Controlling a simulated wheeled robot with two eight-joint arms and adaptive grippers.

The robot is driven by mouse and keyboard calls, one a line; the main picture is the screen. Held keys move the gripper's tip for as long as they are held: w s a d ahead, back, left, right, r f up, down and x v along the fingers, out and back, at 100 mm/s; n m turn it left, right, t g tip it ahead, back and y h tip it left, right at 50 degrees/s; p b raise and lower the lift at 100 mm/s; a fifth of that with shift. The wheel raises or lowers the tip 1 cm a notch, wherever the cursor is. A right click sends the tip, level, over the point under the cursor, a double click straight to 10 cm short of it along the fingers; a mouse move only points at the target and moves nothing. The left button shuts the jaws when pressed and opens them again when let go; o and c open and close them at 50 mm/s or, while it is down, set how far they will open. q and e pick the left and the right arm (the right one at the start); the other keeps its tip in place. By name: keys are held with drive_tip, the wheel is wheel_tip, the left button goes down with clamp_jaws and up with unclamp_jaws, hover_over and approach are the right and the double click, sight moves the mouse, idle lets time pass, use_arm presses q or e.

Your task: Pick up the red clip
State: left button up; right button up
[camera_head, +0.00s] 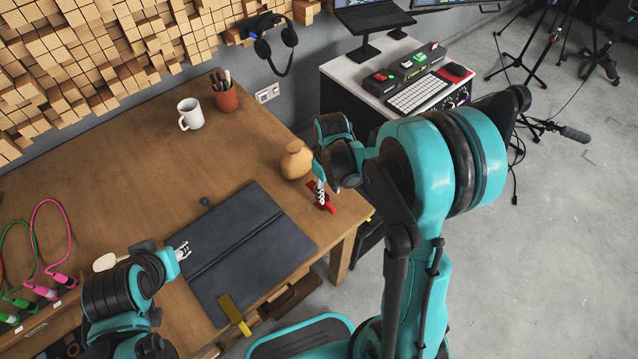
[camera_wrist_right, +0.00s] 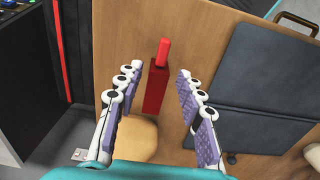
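The red clip (camera_head: 327,203) lies on the wooden table near its right edge. In the right wrist view the red clip (camera_wrist_right: 157,80) sits between the two spread fingers, with space on both sides. My right gripper (camera_head: 320,193) is open above the clip and partly covers it in the head view; its fingers also show in the right wrist view (camera_wrist_right: 158,85). I cannot tell the exact height between the fingertips and the clip. My left gripper (camera_head: 183,250) is over the left side of the dark mat, its fingers small, and I cannot tell whether they are apart.
A round tan vase (camera_head: 296,161) stands close beside my right gripper. The dark folded mat (camera_head: 245,235) covers the table's front middle. A white mug (camera_head: 190,113) and a pen cup (camera_head: 225,96) stand at the back. Pink and green cables (camera_head: 50,225) lie left. The table's back middle is clear.

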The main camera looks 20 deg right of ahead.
sight(328, 204)
wheel_tip(328, 204, down, 3)
drive_tip(key=shift+s+a+r+b, duration=0.1)
drive_tip(key=shift+s+b, duration=0.05)
drive_tip(key=shift+b, duration=0.45)
wheel_tip(328, 204, down, 5)
drive_tip(key=shift+r+b, duration=0.15)
drive_tip(key=shift+b, duration=0.85)
drive_tip(key=shift+r, duration=0.1)
drive_tip(key=shift+c, duration=0.3)
clamp_jaws()
